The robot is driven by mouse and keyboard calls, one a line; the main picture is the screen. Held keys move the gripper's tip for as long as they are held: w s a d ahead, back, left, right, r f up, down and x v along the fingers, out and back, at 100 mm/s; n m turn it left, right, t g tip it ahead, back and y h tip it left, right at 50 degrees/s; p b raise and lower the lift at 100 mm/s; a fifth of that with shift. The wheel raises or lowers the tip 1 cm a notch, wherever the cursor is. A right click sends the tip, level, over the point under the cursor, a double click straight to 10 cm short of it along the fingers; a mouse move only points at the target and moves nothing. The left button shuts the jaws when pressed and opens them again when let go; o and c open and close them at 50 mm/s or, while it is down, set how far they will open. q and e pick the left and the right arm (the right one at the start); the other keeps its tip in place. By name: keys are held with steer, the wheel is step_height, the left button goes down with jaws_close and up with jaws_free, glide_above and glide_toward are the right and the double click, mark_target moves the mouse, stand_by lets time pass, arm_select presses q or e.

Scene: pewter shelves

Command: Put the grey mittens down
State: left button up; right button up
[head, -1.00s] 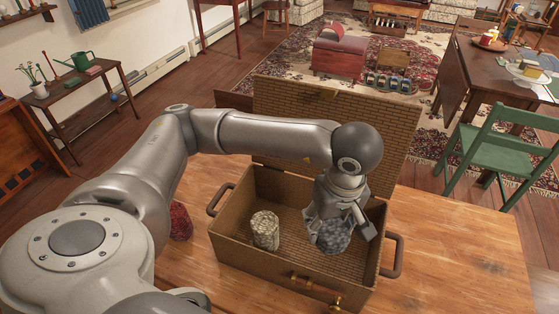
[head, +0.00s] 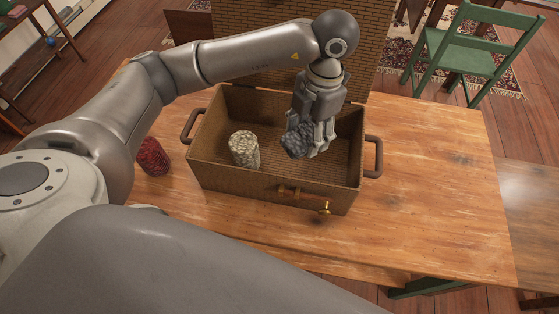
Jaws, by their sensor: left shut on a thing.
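The grey mittens (head: 296,141) show as a grey knitted bundle inside the open wicker basket (head: 225,183), in its right half. My left gripper (head: 312,143) comes down from above and is shut on the grey mittens. I cannot tell whether the bundle touches the basket floor. My right gripper is not in view.
A cream knitted roll (head: 244,149) stands in the left half of the basket. A red knitted roll (head: 153,156) stands on the wooden table (head: 430,190) left of the basket. The table right of the basket is clear. The basket's raised lid (head: 270,35) stands behind.

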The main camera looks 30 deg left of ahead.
mark_target(308, 175)
arm_select(q)
steer(key=f+n, duration=0.2)
steer(key=n, duration=0.1)
steer(key=d+f+n+b, duration=0.1)
steer(key=n, duration=0.1)
steer(key=shift+w+h, duration=0.3)
steer(key=f+n, duration=0.1)
steer(key=f, duration=0.2)
steer(key=f+n, duration=0.1)
steer(key=f, duration=0.3)
steer(key=f+n, duration=0.1)
steer(key=f, duration=0.3)
steer(key=shift+w+d+f+n, duration=0.2)
steer(key=shift+d+f+n, duration=0.05)
steer(key=shift+n, duration=0.15)
steer(key=shift+f, duration=0.1)
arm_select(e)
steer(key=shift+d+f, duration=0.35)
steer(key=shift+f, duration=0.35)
arm_select(q)
steer(key=shift+f, duration=0.1)
steer(key=o, duration=1)
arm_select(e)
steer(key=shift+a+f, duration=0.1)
